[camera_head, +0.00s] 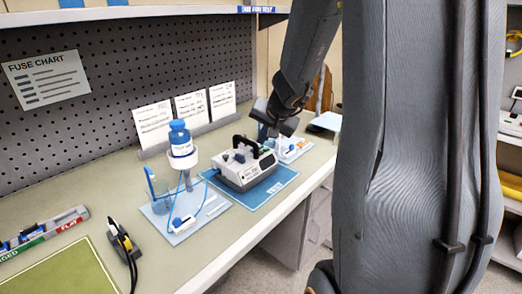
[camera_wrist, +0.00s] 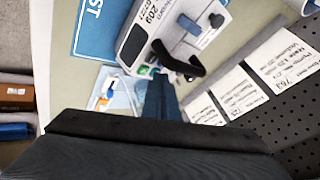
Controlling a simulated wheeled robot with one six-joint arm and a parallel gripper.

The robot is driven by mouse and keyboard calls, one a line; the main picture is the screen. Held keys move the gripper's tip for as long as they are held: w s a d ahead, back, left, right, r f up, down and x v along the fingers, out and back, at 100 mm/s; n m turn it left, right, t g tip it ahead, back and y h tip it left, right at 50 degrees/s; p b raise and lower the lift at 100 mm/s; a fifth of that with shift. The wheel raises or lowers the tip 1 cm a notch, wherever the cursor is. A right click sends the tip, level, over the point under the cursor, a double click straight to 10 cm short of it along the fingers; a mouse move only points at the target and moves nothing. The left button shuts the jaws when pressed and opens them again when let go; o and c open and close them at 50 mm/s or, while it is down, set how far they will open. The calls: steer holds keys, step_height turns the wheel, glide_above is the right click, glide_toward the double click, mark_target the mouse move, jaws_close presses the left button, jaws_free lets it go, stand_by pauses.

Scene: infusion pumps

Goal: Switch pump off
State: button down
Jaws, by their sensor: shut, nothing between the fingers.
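The pump (camera_head: 243,167) is a white and grey unit with a black curved handle and a blue part on top. It sits on a blue mat (camera_head: 268,189) on the bench. My gripper (camera_head: 272,133) is at the pump's far right end. Its fingers are together and empty. In the wrist view the fingertips (camera_wrist: 158,80) are close to the green button and handle. I cannot tell whether they touch the pump.
A tray of small parts (camera_head: 298,150) lies behind my gripper. Paper cards (camera_head: 188,114) stand against the pegboard. A black and yellow tool (camera_head: 122,242) lies at front left.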

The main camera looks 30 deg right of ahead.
mark_target(263, 155)
step_height(263, 155, up, 4)
steer(key=p, duration=0.2)
steer(key=shift+f+p, duration=0.25)
steer(key=shift+p, duration=0.1)
stand_by(0.3)
